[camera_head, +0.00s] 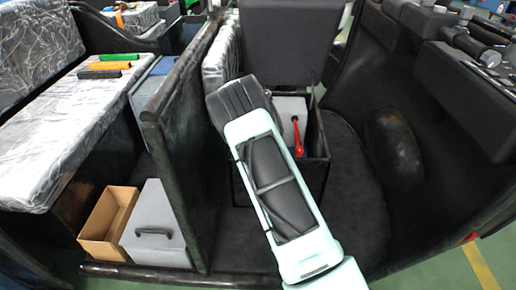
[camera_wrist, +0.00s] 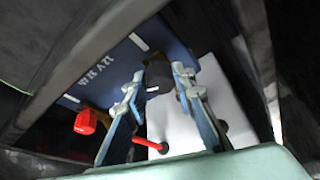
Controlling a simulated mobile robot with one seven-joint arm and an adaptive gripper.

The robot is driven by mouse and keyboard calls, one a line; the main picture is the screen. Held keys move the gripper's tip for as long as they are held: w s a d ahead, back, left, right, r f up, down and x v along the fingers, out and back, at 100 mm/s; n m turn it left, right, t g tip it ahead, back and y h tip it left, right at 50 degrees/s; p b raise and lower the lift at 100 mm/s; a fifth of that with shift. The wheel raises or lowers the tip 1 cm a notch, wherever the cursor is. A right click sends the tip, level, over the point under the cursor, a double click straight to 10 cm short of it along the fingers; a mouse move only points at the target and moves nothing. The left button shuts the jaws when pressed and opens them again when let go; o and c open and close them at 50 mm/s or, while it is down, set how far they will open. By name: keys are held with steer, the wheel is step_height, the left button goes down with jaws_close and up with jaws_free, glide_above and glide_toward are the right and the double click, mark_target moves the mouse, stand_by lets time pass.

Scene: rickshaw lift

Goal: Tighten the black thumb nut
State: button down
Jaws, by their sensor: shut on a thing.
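In the wrist view, my gripper (camera_wrist: 158,84) has its two blue fingers on either side of the black thumb nut (camera_wrist: 158,72) and is shut on it. The nut stands beside the edge of a blue battery case (camera_wrist: 110,60) with white lettering. In the head view, my pale arm reaches down into the open black box (camera_head: 318,172). The arm hides the gripper and the nut there.
A red cable (camera_wrist: 150,145) and a red connector (camera_wrist: 86,122) lie close to the fingers; red also shows in the head view (camera_head: 298,138). A light grey block (camera_wrist: 205,105) is behind the fingers. A raised black lid (camera_head: 290,45) stands behind the box. A black partition (camera_head: 185,140) is to the left.

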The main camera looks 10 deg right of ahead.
steer(key=shift+m, duration=0.4)
steer(key=c, duration=1.6)
jaws_free()
